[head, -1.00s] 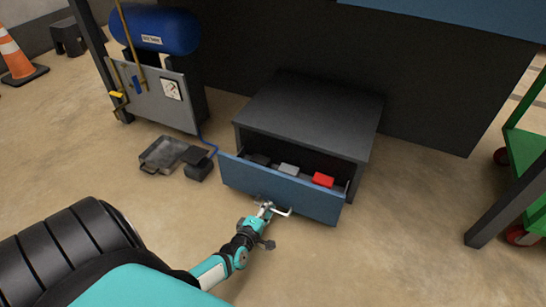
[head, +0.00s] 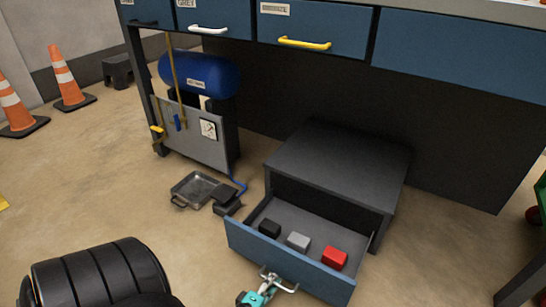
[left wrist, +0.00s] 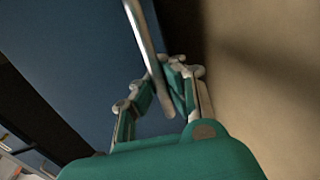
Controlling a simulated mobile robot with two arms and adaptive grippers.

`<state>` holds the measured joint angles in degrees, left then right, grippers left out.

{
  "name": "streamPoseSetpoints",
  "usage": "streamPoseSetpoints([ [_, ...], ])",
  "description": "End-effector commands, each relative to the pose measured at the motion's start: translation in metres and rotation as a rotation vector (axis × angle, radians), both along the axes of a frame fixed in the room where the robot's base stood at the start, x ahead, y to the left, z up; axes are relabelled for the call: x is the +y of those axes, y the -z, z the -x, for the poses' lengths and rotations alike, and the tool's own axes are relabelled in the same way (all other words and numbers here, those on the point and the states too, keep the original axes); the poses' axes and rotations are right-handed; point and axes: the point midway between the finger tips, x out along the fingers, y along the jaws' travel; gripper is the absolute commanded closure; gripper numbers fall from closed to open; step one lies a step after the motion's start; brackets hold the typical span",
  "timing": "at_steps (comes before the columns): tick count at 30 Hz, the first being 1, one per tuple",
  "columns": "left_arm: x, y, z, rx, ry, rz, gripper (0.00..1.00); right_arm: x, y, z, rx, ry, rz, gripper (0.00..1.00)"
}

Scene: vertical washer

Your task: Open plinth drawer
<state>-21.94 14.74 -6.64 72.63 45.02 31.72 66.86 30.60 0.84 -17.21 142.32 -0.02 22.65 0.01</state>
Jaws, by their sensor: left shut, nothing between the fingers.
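The plinth drawer (head: 320,277) has a blue front and stands well out of the dark grey plinth cabinet (head: 340,155). A black block (head: 269,228), a grey block (head: 298,241) and a red block (head: 334,258) lie inside it. My left gripper (head: 268,281) is at the left end of the drawer's metal handle (head: 288,287). In the left wrist view its fingers (left wrist: 168,78) are shut beside the handle bar (left wrist: 141,32), in front of the blue panel (left wrist: 75,65). I cannot tell whether they touch the bar. My right gripper is not in view.
A metal tray (head: 197,188) and a dark box (head: 227,199) lie on the floor left of the drawer. A blue tank (head: 200,74) stands behind them. A workbench with shut drawers (head: 318,30) overhangs the plinth. The floor before the drawer's right side is clear.

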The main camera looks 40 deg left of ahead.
Motion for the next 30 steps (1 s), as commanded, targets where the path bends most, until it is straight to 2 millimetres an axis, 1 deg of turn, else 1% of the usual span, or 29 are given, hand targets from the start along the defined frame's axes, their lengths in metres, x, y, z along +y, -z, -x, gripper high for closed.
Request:
streamPoseSetpoints([
  [4, 0.0, -0.001, -0.001, -0.002, 0.0, 0.001, 1.0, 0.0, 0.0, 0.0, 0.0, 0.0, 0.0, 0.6],
  [5, 0.0, -0.001, -0.001, -0.002, 0.0, 0.001, 0.97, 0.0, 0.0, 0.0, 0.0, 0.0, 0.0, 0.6],
  [12, 0.0, 0.0, -0.001, -0.001, 0.0, 0.001, 0.66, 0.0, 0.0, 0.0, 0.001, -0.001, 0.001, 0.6],
  [20, 0.0, -0.001, -0.001, 0.0, 0.0, 0.001, 0.66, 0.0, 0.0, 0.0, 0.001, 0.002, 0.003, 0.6],
  [23, 0.0, -0.005, 0.0, -0.001, -0.001, 0.001, 0.66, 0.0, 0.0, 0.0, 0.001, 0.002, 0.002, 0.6],
  [26, 0.0, -0.014, 0.0, -0.003, -0.003, 0.003, 0.66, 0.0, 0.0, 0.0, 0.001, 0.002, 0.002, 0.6],
  [30, -0.001, -0.038, -0.001, -0.006, -0.003, 0.003, 0.66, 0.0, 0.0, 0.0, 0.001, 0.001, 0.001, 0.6],
])
